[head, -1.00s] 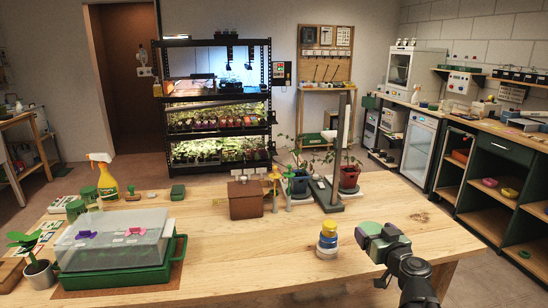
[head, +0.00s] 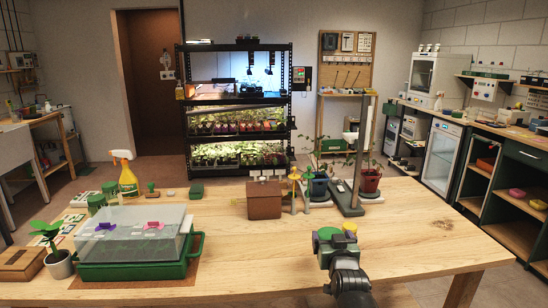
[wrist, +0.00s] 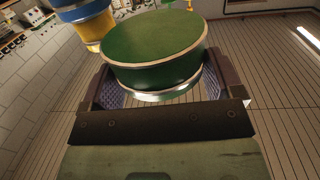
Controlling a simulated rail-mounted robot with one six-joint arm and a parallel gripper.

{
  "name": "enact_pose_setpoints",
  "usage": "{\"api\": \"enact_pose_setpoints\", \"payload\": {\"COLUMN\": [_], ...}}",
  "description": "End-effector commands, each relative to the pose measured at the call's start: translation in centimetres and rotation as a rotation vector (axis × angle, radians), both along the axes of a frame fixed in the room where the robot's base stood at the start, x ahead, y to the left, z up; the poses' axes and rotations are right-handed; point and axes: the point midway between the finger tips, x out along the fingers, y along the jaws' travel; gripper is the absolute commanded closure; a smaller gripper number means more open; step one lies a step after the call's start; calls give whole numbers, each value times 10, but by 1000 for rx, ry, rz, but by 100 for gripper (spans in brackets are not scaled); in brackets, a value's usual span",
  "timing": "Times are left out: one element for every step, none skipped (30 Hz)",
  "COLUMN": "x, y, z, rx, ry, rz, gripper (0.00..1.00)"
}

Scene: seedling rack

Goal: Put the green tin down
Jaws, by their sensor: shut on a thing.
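My gripper (wrist: 150,92) is shut on the green tin (wrist: 150,40), a short round tin with a pale rim, held between the two fingers in the wrist view. In the head view my gripper (head: 328,240) is over the front middle of the wooden table. A yellow tin (head: 350,227) shows just behind and right of it; the rest of that stack is hidden by my gripper. Blue (wrist: 78,10) and yellow parts of the stack show at the upper left of the wrist view, apart from the green tin.
A covered green propagator tray (head: 140,262) stands on the table (head: 430,235) at left, near a potted seedling (head: 55,255). A brown box (head: 264,201) and potted plants on a stand are behind. The table right of my gripper is clear.

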Motion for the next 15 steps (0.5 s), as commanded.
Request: {"api": "enact_pose_setpoints", "payload": {"x": [-3,-4,-4,-4,-3,-3,-3,-3,-3,-3,-3,-3,-3,-3,-3], "y": [-8,-12,-16,-14,-14,-14,-14,-14,-14,-14,-14,-14,-14,-14,-14], "z": [-13,-15,-12,7,16,25,32,40,49,58,66,80,90,99,113], "rx": [-2,-1,-1,1,1,1,1,1,1,1,1,1,1,1,1], "ry": [1,2,2,2,2,2,3,3,3,3,3,3,3,3,3], "rz": [-15,-22,-31,-28,-28,-27,-27,-27,-27,-27,-27,-27,-27,-27,-27], "gripper": [41,41,41,41,41,41,41,41,41,41,41,41,41,41,41]}}
